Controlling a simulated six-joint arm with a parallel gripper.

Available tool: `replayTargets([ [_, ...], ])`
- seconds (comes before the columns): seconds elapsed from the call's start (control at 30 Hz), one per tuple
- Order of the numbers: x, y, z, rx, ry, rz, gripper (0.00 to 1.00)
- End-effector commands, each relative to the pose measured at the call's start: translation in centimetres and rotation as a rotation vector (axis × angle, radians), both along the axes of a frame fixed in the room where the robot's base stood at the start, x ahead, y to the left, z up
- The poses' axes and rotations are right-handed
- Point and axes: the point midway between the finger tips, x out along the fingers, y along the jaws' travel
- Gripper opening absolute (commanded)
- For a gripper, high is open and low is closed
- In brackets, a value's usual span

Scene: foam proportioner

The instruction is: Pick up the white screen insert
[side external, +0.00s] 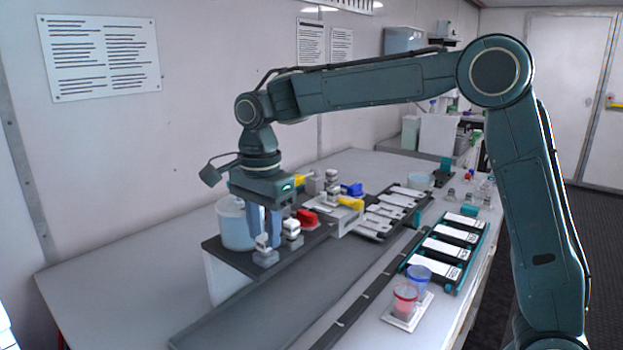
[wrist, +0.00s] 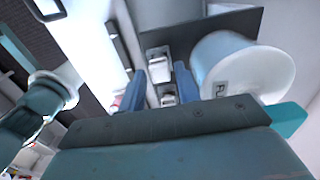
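Two small white-topped pieces on grey bases stand at the near end of a dark plate (side external: 222,250) in the side view: a front one (side external: 263,243) and one behind it to the right (side external: 292,230). Either may be the white screen insert; I cannot tell which. My gripper (side external: 264,234) points down with its blue fingers just above and around the front piece. In the wrist view my gripper (wrist: 160,70) is open, its fingers apart. Two pale pieces, one farther (wrist: 158,70) and one nearer (wrist: 168,99), show between the fingers. I see no clear contact.
A large pale translucent tub (side external: 231,224) stands close behind my gripper; it also shows in the wrist view (wrist: 245,70). A red piece (side external: 307,217) and yellow part (side external: 350,203) lie to the right. Cups (side external: 405,299) and a labelled rack (side external: 442,251) are farther right.

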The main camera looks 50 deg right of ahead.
Motion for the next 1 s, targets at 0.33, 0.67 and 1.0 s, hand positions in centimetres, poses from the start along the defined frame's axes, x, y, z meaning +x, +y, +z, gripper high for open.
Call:
replayTargets([
  [0.33,-0.03,0.01,-0.87,0.0,-0.001,0.0,0.33],
  [0.67,-0.03,0.01,-0.85,0.0,0.0,0.0,0.27],
  [1.0,-0.03,0.01,-0.83,0.0,-0.001,0.0,0.0],
])
